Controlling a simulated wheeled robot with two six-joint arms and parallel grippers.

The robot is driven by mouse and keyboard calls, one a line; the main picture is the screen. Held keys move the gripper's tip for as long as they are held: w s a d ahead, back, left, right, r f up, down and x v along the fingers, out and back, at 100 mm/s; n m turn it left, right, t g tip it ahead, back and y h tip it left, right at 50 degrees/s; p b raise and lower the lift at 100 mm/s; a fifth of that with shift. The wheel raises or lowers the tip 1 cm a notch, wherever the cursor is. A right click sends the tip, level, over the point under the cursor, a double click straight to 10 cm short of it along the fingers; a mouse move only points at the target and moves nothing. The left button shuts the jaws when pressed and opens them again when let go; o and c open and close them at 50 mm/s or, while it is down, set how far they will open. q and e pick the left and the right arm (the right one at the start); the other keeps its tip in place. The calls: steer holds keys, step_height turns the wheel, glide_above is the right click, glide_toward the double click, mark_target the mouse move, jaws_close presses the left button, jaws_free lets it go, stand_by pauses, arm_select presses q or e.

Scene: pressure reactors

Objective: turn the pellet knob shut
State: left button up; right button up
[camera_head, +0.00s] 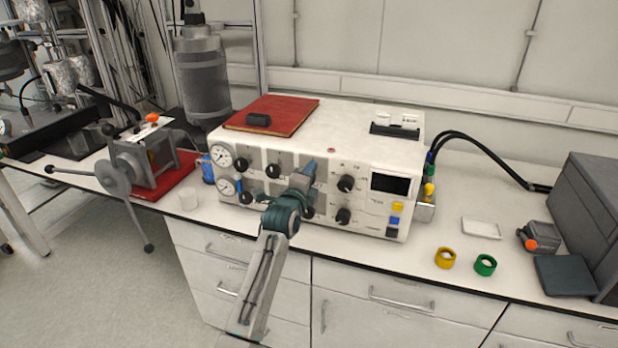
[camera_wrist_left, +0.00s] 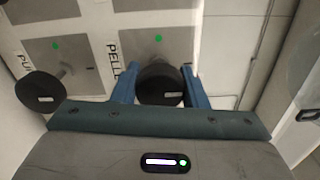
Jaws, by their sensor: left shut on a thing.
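The white control box (camera_head: 340,135) stands on the bench with several black knobs on its front. A partly hidden label starting "PELL" (camera_wrist_left: 113,62) is beside the knob. A green dot (camera_wrist_left: 158,38) shows on the panel above it. My right gripper is not in view.
Another black knob (camera_wrist_left: 40,92) is to the left in the wrist view. Two gauges (camera_head: 221,156) are at the box's left end. A red book (camera_head: 285,112) lies on top. Yellow (camera_head: 445,258) and green (camera_head: 485,265) rings lie on the bench to the right.

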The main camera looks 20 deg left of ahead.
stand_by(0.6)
arm_select(q)
steer(key=o, duration=1)
steer(key=shift+c, duration=0.2)
steer(key=s+b, duration=0.3)
steer(key=s, duration=0.7)
steer(key=shift+s+a, duration=0.15)
steer(key=shift+s, duration=0.25)
